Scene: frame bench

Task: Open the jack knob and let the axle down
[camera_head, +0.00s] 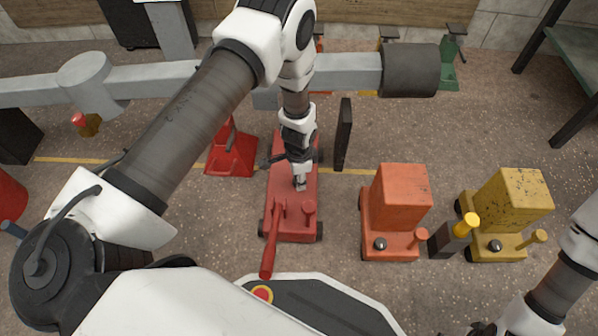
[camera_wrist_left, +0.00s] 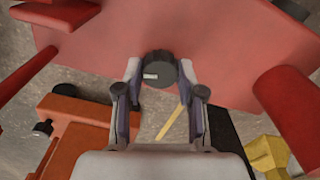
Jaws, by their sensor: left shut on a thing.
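The red floor jack (camera_head: 290,222) lies on the ground below the grey axle (camera_head: 345,72), its red handle toward me. The axle runs across the head view and ends in a dark drum (camera_head: 411,70). My left gripper (camera_head: 300,184) reaches down to the jack's top. In the left wrist view the gripper (camera_wrist_left: 160,88) has its two fingers on either side of the round black knob (camera_wrist_left: 159,72), shut on it; the knob bears a small pale mark. My arm hides where the jack meets the axle. My right arm shows at lower right, its gripper out of frame.
An orange unit (camera_head: 400,200) and a yellow unit (camera_head: 512,205) stand right of the jack. A dark upright plate (camera_head: 343,134) is close beside the jack. A red stand (camera_head: 232,155) is left of it. Open floor lies at the right under the drum.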

